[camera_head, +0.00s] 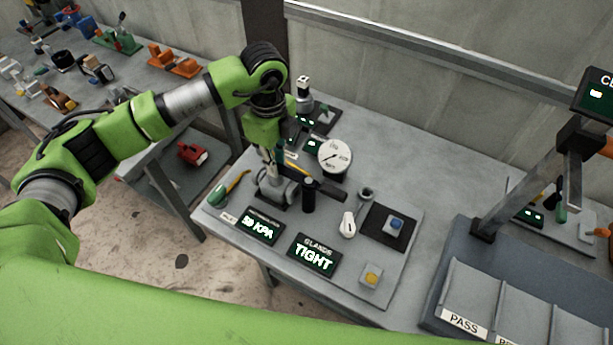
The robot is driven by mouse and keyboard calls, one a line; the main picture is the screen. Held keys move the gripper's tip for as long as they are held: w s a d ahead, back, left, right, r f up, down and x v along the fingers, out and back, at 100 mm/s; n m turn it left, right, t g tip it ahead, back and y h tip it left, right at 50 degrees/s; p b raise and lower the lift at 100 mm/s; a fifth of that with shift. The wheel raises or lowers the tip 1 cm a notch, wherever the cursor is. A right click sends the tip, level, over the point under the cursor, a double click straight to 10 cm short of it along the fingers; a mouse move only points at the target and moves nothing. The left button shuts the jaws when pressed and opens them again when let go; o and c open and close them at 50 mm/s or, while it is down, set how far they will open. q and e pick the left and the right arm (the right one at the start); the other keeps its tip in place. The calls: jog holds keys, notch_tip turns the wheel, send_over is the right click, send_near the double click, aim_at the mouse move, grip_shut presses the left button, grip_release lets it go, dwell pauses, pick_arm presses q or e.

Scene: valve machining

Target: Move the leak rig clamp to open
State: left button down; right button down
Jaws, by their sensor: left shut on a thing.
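The leak rig (213,222) is a grey plate on the table with a round dial gauge (335,156) and lit displays reading "50 KPA" (260,226) and "TIGHT" (314,256). Its clamp (322,188) shows as a dark bar above a black upright post and a grey body. My left gripper (270,166) points down at the left end of this bar and is shut on the clamp, seemingly at its handle. The gripper and wrist partly hide the grip. My right gripper is out of the picture.
A white knob-like part (348,225), a blue button (396,224) and a yellow button (371,278) sit on the right of the rig plate. Trays with a "PASS" label (463,323) and a grey stand are at the right. Another bench with parts is at the upper left.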

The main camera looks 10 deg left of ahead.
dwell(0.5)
pick_arm(q)
jog(key=shift+w+d+f+m+b, duration=0.25)
jog(key=shift+m+b, duration=0.15)
jog(key=shift+b, duration=0.2)
jog(key=shift+w+d+m+b, duration=0.25)
jog(key=shift+w+m+b, duration=0.35)
jog(key=shift+m+b, duration=0.25)
jog(key=shift+w+d+r+m, duration=0.2)
jog(key=shift+w+m, duration=0.05)
jog(key=shift+m, duration=0.3)
jog(key=w+d+m+b, duration=0.1)
jog(key=d+m+b, duration=0.1)
jog(key=m, duration=0.1)
jog(key=shift+w+m+b, duration=0.3)
jog(key=shift+w+b, duration=0.05)
jog(key=shift+w, duration=0.05)
